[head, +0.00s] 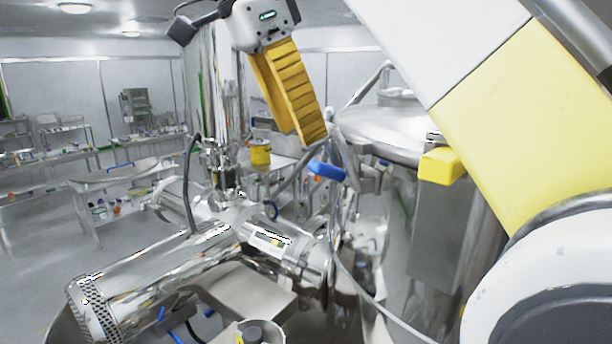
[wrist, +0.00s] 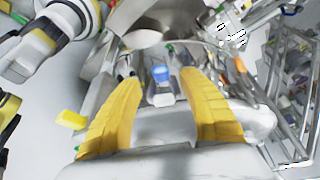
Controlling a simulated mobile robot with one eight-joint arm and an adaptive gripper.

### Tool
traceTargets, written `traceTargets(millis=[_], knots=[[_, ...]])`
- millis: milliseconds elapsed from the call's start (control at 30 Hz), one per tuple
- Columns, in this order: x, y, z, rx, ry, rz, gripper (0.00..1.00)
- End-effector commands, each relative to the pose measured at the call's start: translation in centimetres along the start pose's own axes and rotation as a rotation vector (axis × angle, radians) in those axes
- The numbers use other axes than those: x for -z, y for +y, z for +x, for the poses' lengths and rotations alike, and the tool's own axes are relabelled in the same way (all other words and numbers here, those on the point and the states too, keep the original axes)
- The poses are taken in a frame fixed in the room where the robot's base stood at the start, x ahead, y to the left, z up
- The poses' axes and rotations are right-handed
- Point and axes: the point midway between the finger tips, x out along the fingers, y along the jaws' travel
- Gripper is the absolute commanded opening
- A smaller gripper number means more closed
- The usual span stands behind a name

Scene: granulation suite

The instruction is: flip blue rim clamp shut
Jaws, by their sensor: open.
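The blue rim clamp (head: 326,170) shows in the head view as a blue handle at the left edge of the steel vessel's rim. It sticks out to the left of the rim. In the wrist view the blue clamp (wrist: 161,74) lies beyond the fingers, in line with the gap between them. My gripper (head: 304,138) has ribbed yellow fingers and hangs above and to the left of the clamp in the head view. In the wrist view my gripper (wrist: 164,80) is open, with nothing between the fingers. The fingers look apart from the clamp.
The steel vessel lid (head: 385,130) is behind the clamp. A yellow handle (head: 441,166) stands on the rim to the right. Steel piping (head: 180,270) fills the lower left. A yellow container (head: 260,152) stands behind my gripper. Open floor (head: 45,255) lies far left.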

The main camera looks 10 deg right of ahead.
Motion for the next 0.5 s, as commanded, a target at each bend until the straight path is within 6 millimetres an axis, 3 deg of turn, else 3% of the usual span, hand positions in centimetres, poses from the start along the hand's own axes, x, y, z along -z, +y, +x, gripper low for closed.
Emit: traceTargets(millis=[200, 500], knots=[[0.0, 0.1, 4.1, 0.0, -0.001, 0.001, 0.49], [0.0, 0.1, 6.6, 0.0, -0.001, -0.001, 0.49]])
